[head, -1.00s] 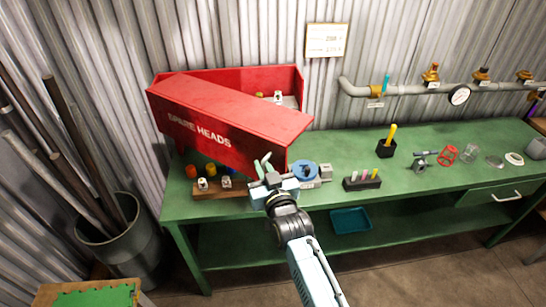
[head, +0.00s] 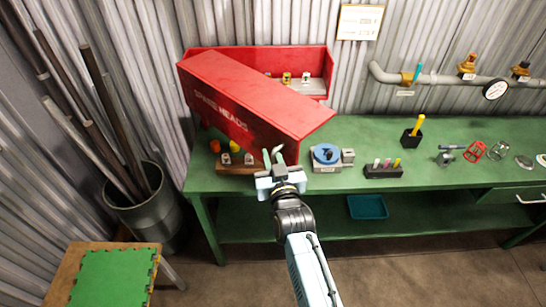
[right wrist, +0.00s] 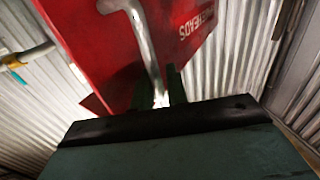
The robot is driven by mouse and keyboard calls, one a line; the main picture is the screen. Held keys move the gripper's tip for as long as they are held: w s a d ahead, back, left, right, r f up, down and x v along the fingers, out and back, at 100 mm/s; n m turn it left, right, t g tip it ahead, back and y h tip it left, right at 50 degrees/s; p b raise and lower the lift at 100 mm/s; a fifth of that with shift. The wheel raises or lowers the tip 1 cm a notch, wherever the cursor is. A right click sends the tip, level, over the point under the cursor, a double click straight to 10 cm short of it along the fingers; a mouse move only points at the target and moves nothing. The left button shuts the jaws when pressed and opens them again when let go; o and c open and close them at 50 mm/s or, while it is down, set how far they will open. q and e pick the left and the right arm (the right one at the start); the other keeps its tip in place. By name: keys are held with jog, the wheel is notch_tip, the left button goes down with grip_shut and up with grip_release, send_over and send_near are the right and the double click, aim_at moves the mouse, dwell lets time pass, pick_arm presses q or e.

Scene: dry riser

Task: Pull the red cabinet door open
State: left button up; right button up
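The red cabinet (head: 313,60) stands at the back left of the green bench. Its red door (head: 235,118), lettered SPARE HEADS, stands partly open, angled out over the bench, and several small parts show inside. The door also fills much of the right wrist view (right wrist: 163,40). My right gripper (head: 273,155) is at the door's lower front, near its free right end. In the right wrist view, the pale metal door handle (right wrist: 147,45) runs down between my two close-set fingers, which look shut on it. My left gripper is out of view.
Left of the door's end, a wooden block (head: 228,169) holds small fittings. Right of my gripper are a blue round part (head: 326,153) and a black holder (head: 383,172). A bin of pipes (head: 150,212) stands left of the bench. A pipe with valves (head: 432,78) runs along the wall.

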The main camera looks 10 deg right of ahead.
jog(key=shift+s+d, duration=0.1)
jog(key=shift+s, duration=0.05)
jog(key=s+d, duration=0.1)
jog(key=s, duration=1.2)
jog(key=shift+d+b, duration=0.2)
jog(key=shift+b, duration=0.25)
jog(key=shift+c, duration=0.4)
